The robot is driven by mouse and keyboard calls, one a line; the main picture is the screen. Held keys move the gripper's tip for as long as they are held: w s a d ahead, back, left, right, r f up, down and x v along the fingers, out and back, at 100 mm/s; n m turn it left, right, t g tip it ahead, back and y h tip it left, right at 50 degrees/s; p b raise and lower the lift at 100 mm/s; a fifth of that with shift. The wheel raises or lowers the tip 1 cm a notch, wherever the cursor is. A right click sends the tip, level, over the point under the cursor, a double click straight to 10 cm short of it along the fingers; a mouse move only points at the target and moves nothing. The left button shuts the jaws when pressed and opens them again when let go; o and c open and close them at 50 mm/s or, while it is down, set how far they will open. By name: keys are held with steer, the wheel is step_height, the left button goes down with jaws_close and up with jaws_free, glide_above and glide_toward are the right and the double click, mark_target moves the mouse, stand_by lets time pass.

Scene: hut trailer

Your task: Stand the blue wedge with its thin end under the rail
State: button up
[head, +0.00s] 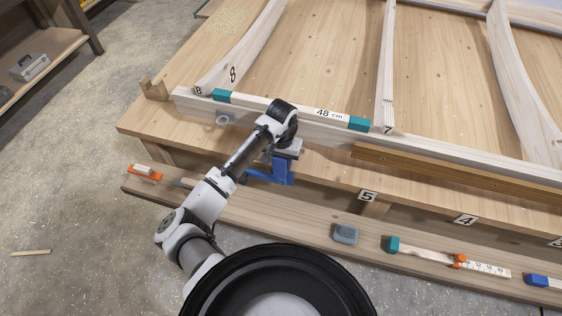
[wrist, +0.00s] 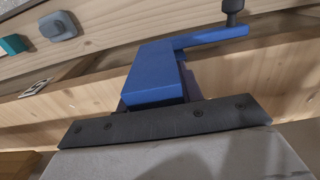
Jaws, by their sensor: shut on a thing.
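My gripper (head: 284,160) is shut on a blue piece (head: 282,174) and holds it near the front edge of the workbench. In the wrist view this blue piece (wrist: 154,72) has a thick block body and a thin arm running right to a black knob (wrist: 233,8). It looks more like a clamp than a plain wedge; I cannot tell whether it is the wedge. The fingertips are mostly hidden. The pale rail (head: 314,127) runs along the bench behind the gripper. A small blue block (head: 537,280) lies at the right, with its right end unclear.
A white bar marked 48 cm (head: 300,107) with teal ends lies along the rail. A brown strip (head: 450,175) lies along the bench front. The lower plank holds a grey block (head: 345,233), a ruler stick (head: 488,268) and an orange tool (head: 145,174). Curved ribs (head: 386,60) cross the bench.

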steer(key=shift+f, duration=0.3)
stand_by(0.5)
steer(key=o, duration=1.2)
steer(key=shift+c, duration=0.2)
step_height(320, 180, up, 14)
steer(key=shift+f+b, duration=0.1)
steer(key=shift+b, duration=0.6)
